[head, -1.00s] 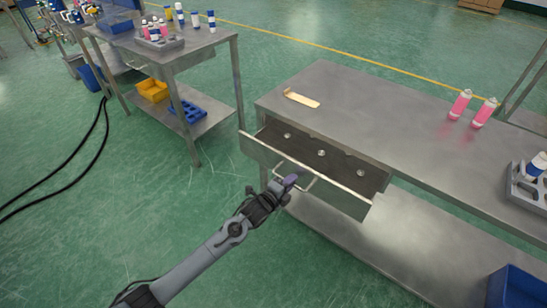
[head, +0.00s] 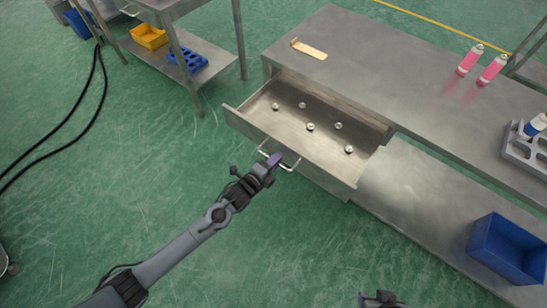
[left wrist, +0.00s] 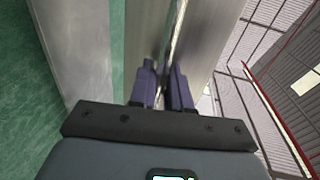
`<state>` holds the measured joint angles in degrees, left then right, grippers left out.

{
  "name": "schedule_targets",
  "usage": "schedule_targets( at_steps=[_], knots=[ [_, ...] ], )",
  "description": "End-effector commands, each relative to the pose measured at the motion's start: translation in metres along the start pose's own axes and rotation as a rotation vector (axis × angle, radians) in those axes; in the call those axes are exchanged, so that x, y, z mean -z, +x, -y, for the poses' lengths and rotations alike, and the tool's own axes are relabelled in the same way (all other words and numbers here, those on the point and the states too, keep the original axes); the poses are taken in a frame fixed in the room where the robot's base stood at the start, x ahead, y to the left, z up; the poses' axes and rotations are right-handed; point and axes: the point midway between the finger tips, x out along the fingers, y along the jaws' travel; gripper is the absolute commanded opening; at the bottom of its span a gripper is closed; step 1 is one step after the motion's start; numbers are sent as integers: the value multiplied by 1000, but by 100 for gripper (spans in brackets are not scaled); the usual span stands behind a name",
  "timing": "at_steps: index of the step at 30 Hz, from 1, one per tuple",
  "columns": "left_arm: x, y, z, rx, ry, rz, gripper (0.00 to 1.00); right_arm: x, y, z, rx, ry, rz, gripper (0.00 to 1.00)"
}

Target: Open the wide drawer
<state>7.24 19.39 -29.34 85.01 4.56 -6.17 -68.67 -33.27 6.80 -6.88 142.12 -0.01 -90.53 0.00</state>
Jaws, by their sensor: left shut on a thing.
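The wide metal drawer (head: 325,142) is pulled well out of the steel table, and its inside shows. Several small round metal pieces (head: 310,127) lie spread on its floor. My left gripper (head: 274,160) is shut on the bar handle (head: 292,166) at the middle of the drawer front. In the left wrist view, the purple fingers (left wrist: 163,88) are close together at the drawer front, and the handle between them is hard to make out. A dark tip of what looks like my right gripper (head: 382,299) shows at the bottom edge, away from the drawer; its jaws are unclear.
The steel tabletop (head: 385,80) carries a tan flat piece (head: 309,49), two pink cans (head: 470,59) and a grey rack (head: 528,150). A blue bin (head: 507,248) sits on the lower shelf. Another steel table stands at the upper left. The floor before the drawer is clear.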

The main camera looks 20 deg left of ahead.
Motion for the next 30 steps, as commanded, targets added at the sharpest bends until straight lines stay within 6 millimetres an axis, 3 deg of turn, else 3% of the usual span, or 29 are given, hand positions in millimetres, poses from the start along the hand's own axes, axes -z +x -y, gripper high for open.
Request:
schedule_targets(
  at_steps=[5,6,8,20,30],
  knots=[
    [-1,0,0,1,0,1,0,0,0,1,3,3,0,43],
    [-1,0,0,0,0,1,23,0,0,1,3,3,0,43],
    [-1,0,0,0,0,1,32,0,0,1,3,3,0,43],
    [-1,-5,0,-1,0,0,32,0,-1,0,1,1,1,43],
    [0,-55,1,-3,0,-1,32,4,-14,-2,-5,-6,2,43]
  ],
)
